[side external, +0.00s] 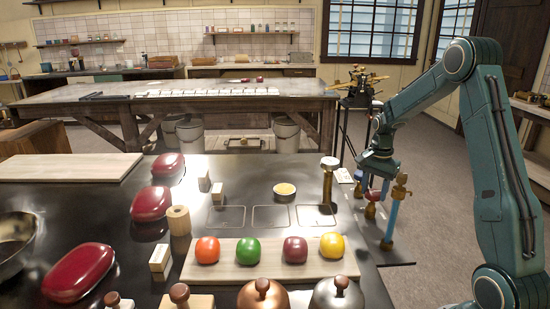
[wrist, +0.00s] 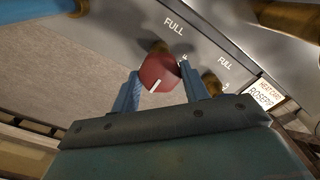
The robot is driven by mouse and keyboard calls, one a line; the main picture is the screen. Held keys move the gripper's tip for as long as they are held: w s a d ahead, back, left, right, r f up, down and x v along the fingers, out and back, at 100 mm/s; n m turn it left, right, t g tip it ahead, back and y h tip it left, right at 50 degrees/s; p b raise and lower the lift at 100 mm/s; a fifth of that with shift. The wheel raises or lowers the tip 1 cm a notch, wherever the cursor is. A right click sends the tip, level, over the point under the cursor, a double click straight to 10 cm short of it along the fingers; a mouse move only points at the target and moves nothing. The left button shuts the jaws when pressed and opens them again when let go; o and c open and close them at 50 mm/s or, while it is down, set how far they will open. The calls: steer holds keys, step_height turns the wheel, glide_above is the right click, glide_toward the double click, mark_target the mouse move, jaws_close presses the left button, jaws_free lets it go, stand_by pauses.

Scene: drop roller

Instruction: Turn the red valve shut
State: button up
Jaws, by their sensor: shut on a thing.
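The red valve (wrist: 157,70) is a round red knob with a short white line on its face, seen in the wrist view. My gripper (wrist: 161,88) has its two blue fingers on either side of the knob, shut on it. The white line slants, its upper end toward the right. The word FULL is printed on the grey panel (wrist: 205,45) above the knob.
A brass fitting (wrist: 212,82) sits right of the knob, near a second FULL mark and a printed label (wrist: 268,97). In the side view, a blue pipe (side external: 391,222) with a brass top stands close to my gripper. A brass post (side external: 327,185) stands at the table's right edge.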

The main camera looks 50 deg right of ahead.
mark_target(374, 192)
steer(key=o, duration=1)
steer(key=shift+r, duration=0.1)
step_height(374, 192, up, 14)
steer(key=shift+f, duration=0.15)
stand_by(0.3)
